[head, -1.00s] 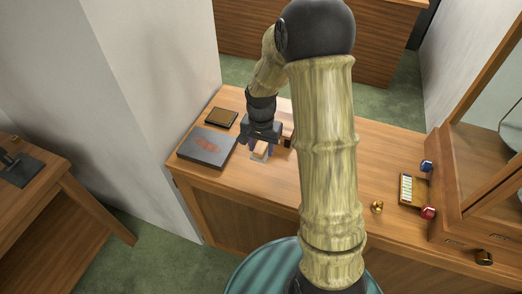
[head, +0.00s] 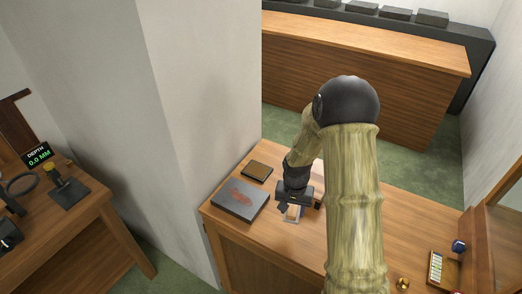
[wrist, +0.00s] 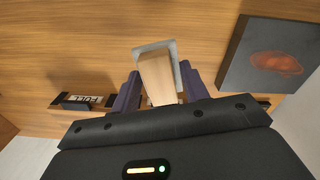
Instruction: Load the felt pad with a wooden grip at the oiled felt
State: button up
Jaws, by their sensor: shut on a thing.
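The felt pad is a pale wooden grip (wrist: 158,80) on a flat grey base, between my fingers in the wrist view. In the head view the pad (head: 291,214) shows below my gripper. My gripper (head: 293,205) is shut on the wooden grip, with dark fingers on both sides of it in the wrist view (wrist: 159,74). I cannot tell whether the base touches the bench. A small wood-framed tray with a dark brown top (head: 257,171), which looks like the oiled felt, lies at the back left of the bench. My gripper is in front and right of it.
A dark slab with a reddish smear (head: 240,201) lies left of my gripper, in front of the tray. A rack of light pieces (head: 436,267) and a brass knob (head: 403,284) are at right. A wall (head: 205,110) rises beyond the bench's left end.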

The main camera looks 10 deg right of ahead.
jog(key=n+p, duration=0.2)
jog(key=p, duration=0.1)
jog(key=f+n+p, duration=0.1)
jog(key=p, duration=0.1)
jog(key=shift+s+a, duration=0.15)
jog(key=shift+s, duration=0.1)
jog(key=shift+s+a+f+n+p, duration=0.15)
jog(key=shift+f+n+p, duration=0.45)
jog(key=shift+f, duration=0.15)
jog(key=shift+f, duration=0.1)
